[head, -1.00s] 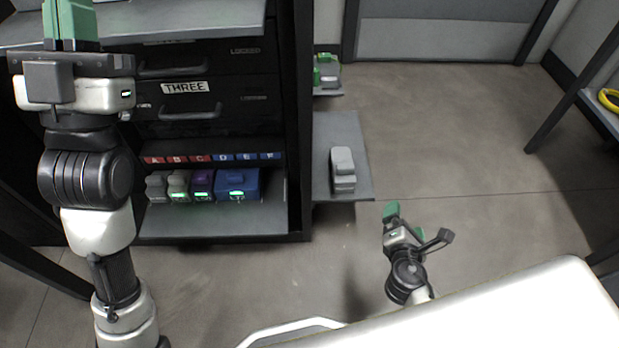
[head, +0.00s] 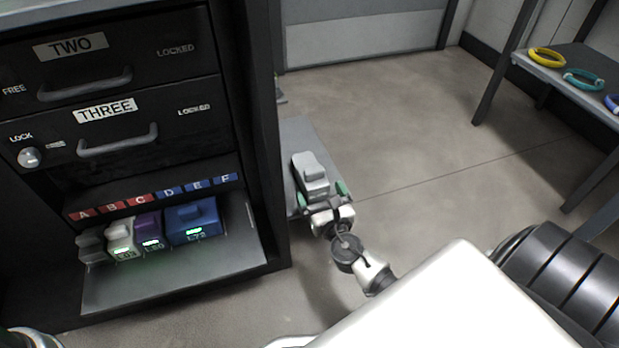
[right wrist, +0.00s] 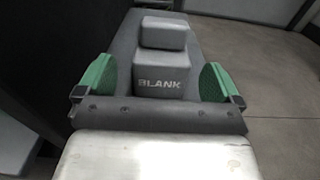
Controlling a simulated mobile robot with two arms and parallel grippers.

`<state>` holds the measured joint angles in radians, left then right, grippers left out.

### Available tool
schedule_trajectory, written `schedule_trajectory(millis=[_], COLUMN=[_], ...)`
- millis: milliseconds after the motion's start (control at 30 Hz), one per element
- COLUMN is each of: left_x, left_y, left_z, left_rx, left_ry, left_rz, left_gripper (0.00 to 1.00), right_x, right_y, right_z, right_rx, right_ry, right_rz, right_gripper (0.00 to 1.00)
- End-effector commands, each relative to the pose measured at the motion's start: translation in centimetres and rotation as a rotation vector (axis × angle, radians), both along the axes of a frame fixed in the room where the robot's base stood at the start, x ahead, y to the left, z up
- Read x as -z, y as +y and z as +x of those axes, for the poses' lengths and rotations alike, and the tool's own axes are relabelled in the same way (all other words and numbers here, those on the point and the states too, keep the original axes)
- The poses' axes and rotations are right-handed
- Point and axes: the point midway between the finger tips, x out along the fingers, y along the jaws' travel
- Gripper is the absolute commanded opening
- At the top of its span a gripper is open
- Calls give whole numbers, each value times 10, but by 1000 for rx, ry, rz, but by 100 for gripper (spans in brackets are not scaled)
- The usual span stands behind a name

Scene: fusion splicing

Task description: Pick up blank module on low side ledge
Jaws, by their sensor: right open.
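The grey blank module (head: 311,174) sits on the low side ledge (head: 301,135), to the right of the black cabinet. In the right wrist view the module (right wrist: 163,62) shows its raised block and the word BLANK on its near face. My right gripper (head: 322,197) is at the module's near end. My left gripper is not in view.
The black cabinet (head: 120,150) has drawers TWO and THREE. Its lower shelf (head: 175,276) holds several modules, among them a blue one (head: 191,222), under labels A to F. A side table (head: 570,80) at the right holds coloured rings. The floor between is clear.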

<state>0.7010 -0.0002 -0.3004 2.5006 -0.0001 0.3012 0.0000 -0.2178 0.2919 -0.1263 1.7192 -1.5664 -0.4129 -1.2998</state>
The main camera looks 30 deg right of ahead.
Motion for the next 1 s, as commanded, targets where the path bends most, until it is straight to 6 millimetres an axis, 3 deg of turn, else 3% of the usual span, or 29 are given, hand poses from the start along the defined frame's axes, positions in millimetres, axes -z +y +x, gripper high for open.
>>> schedule_trajectory(millis=[300,600,900,1000], left_x=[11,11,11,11], left_y=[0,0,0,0], left_z=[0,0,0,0], left_rx=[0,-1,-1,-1], left_ry=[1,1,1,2], left_rz=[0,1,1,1], left_gripper=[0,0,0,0], right_x=[-5,-6,-6,-6], right_y=[-12,-13,-13,-13], right_z=[42,46,46,46], right_rx=[1,0,0,0], right_ry=[-3,0,0,-1], right_rz=[2,2,2,2], right_gripper=[96,96,50,40])
